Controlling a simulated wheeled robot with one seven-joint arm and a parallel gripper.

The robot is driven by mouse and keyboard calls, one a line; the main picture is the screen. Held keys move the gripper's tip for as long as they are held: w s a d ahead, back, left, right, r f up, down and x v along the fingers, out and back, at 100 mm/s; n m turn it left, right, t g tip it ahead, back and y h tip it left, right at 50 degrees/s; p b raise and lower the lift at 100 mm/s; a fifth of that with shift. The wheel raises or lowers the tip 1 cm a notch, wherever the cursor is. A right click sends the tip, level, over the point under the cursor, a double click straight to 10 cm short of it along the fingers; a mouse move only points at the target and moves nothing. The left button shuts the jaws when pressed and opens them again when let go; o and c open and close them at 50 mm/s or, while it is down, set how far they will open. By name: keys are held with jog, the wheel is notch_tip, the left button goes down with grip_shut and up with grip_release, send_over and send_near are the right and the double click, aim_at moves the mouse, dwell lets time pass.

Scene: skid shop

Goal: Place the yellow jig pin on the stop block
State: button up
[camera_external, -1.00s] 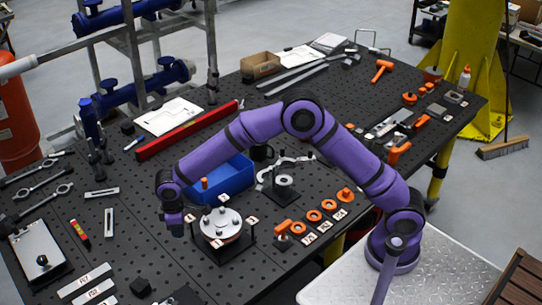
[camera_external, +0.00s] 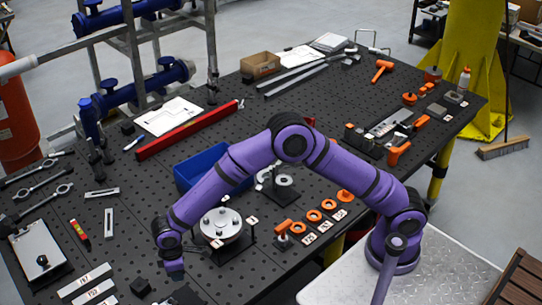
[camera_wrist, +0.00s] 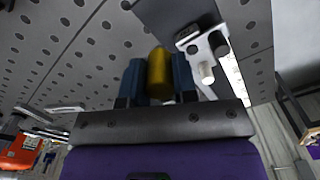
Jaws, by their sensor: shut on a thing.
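My gripper (camera_wrist: 156,82) is shut on the yellow jig pin (camera_wrist: 159,72), which stands between its two blue fingers in the wrist view. In the external view my gripper (camera_external: 173,272) is over the near edge of the black perforated table, and the pin is too small to make out there. A dark piece (camera_external: 183,296) shows below my gripper at the bottom picture edge, partly cut off.
A small black block (camera_external: 140,287) is left of my gripper. A round metal flange (camera_external: 221,224) on a dark plate is behind it to the right. A white fitting (camera_wrist: 204,58) stands beside the dark block.

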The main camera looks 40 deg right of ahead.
jog(key=w+a, duration=0.3)
jog(key=w+a+f, duration=0.1)
jog(key=w+a, duration=0.2)
jog(key=w, duration=0.1)
jog(key=w+a, duration=0.3)
jog(key=w, duration=0.1)
jog(key=shift+a+f, duration=0.2)
jog(key=shift+f, duration=1.7)
jog(key=shift+f, duration=0.2)
jog(key=o, duration=0.9)
notch_tip(320, 180, up, 12)
jog(key=shift+r, duration=0.2)
